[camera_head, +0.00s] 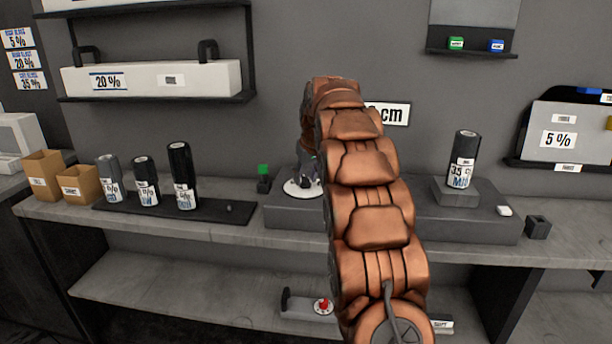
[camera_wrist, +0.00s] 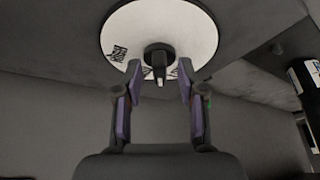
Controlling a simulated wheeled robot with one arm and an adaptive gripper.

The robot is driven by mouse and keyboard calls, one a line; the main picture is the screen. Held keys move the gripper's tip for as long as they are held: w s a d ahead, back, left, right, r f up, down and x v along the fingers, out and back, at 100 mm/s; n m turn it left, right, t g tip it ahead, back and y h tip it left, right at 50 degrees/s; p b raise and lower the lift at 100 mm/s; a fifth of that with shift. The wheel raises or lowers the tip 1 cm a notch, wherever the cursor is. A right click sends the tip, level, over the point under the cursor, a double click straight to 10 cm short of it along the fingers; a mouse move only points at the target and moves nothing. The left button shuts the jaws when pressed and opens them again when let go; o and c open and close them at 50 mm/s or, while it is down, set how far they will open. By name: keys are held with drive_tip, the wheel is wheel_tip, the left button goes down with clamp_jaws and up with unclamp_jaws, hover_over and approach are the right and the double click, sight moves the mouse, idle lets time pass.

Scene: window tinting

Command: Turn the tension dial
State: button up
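The tension dial is a white disc (camera_wrist: 185,25) with a dark central knob (camera_wrist: 159,58), seen at the top of the wrist view. A small printed label shows on the disc's left side. In the head view the disc (camera_head: 298,189) lies on the raised grey block on the bench, partly hidden by my arm. My gripper (camera_wrist: 159,78) is open, its two purple-padded fingers on either side of the knob's pointer, with gaps visible between. In the head view my gripper (camera_head: 308,165) is above the disc and mostly hidden behind my copper-coloured arm.
Several film rolls (camera_head: 182,178) stand on a dark mat at the left. Another roll (camera_head: 463,160) stands on the block at the right. A green-topped piece (camera_head: 263,172) is close left of the disc. A red button (camera_head: 323,306) is on the lower shelf.

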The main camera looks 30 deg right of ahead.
clamp_jaws()
drive_tip(key=shift+r, duration=0.1)
idle(0.5)
drive_tip(key=shift+a+m+h+p, duration=0.1)
drive_tip(key=shift+m+h+p, duration=0.6)
drive_tip(key=shift+m, duration=0.6)
drive_tip(key=shift+w+m+g+h+p, duration=0.1)
drive_tip(key=shift+m+g+h+p, duration=0.3)
drive_tip(key=shift+m, duration=1.2)
unclamp_jaws()
